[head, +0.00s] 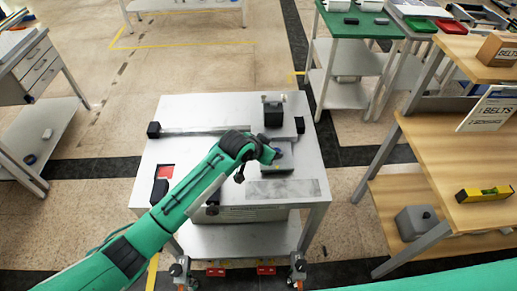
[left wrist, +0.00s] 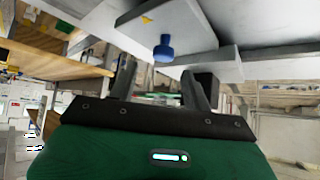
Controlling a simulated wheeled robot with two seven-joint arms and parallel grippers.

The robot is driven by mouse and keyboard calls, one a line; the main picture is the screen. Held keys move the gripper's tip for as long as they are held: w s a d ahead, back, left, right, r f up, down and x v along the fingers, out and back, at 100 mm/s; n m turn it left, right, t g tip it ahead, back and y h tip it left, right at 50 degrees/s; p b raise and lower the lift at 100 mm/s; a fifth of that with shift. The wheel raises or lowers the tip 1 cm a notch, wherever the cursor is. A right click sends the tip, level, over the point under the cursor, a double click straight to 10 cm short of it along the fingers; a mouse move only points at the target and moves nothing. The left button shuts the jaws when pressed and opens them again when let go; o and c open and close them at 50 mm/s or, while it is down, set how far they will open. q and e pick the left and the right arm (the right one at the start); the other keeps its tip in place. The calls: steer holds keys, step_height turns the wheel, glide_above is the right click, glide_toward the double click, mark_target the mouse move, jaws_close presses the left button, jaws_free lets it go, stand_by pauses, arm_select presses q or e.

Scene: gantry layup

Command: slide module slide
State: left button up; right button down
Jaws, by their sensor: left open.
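A pale grey block with a blue knob, which looks like the slide module (head: 284,160), sits right of centre on the white table (head: 190,104). In the left wrist view the blue knob (left wrist: 163,48) stands out from a flat grey plate (left wrist: 190,22). My left gripper (left wrist: 158,72) is open and empty, with the knob beyond its two fingers and apart from them. In the head view my green left arm reaches over the table to the module, and my left gripper (head: 266,154) partly hides it. My right gripper is not in view.
A long grey rail (head: 205,131) with a black end block (head: 153,130) lies behind my arm. A black post (head: 273,114) stands behind the module. A flat grey plate (head: 284,189) lies in front. A wooden shelf (head: 450,150) stands to the right.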

arm_select(q)
steer(key=b+v, duration=0.1)
steer(key=v, duration=0.8)
steer(key=shift+d, duration=0.1)
steer(key=s+a+f+n+g+y, duration=0.1)
steer(key=s+a+f+n+y, duration=0.3)
steer(key=s+a, duration=1)
steer(key=s+a+f+n+g+y, duration=0.25)
steer(key=s+a+f, duration=0.35)
steer(key=s+a, duration=0.85)
step_height(320, 180, down, 29)
steer(key=s+d, duration=0.2)
steer(key=s+a+f+g, duration=0.1)
steer(key=s+a+f, duration=0.2)
steer(key=s+f, duration=1.6)
step_height(320, 180, down, 3)
steer(key=shift+s+a+r+g, duration=0.2)
steer(key=shift+s+g, duration=0.1)
steer(key=shift+g, duration=0.05)
